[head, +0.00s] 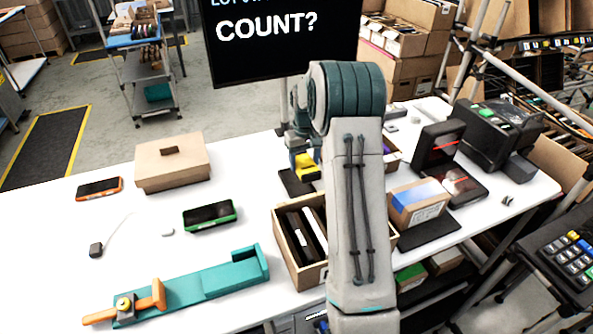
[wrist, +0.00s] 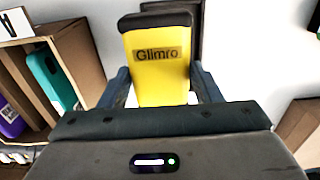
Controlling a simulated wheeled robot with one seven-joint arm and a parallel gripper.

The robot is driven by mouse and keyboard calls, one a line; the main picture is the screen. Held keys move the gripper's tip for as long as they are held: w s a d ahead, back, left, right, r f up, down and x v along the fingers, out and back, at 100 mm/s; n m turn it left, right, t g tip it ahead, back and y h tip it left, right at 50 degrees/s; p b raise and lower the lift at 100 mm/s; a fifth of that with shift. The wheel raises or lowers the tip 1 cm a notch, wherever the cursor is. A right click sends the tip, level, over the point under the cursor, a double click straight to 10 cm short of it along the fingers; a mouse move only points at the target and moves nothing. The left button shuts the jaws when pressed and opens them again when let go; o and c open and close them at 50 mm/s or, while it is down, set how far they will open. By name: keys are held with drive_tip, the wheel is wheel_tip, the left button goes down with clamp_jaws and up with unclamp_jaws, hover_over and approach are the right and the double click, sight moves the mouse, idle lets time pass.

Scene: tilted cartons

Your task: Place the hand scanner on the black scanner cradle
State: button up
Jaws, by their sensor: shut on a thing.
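The hand scanner (head: 306,167) is yellow with a black end and shows just left of my arm in the head view. In the wrist view the scanner (wrist: 160,75) carries the label "Glimro" and sits between both fingers. My gripper (wrist: 163,92) is shut on it; in the head view my gripper (head: 300,148) is partly hidden by my arm. The black scanner cradle (head: 290,184) is a dark flat piece on the white table, below and beside the scanner in the head view. In the wrist view a dark panel (wrist: 196,10) shows behind the scanner. I cannot tell whether they touch.
A wooden crate (head: 284,254) with dark upright items stands in front of the cradle. A small carton (head: 418,203) and a black stand with red light (head: 437,145) are to the right. A green-edged phone (head: 210,215) and a lidded box (head: 172,170) lie left.

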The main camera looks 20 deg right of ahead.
drive_tip(key=shift+w+a+f, duration=0.2)
drive_tip(key=shift+a+f, duration=0.1)
drive_tip(key=shift+a, duration=0.2)
drive_tip(key=shift+w+a+f, duration=0.2)
drive_tip(key=shift+a+f, duration=0.05)
drive_tip(key=shift+a, duration=0.2)
drive_tip(key=shift+a+f, duration=0.1)
drive_tip(key=shift+f, duration=0.1)
drive_tip(key=shift+f+p, duration=0.7)
drive_tip(key=shift+f, duration=1.2)
drive_tip(key=shift+f, duration=0.2)
drive_tip(key=o, duration=0.9)
drive_tip(key=shift+r, duration=0.15)
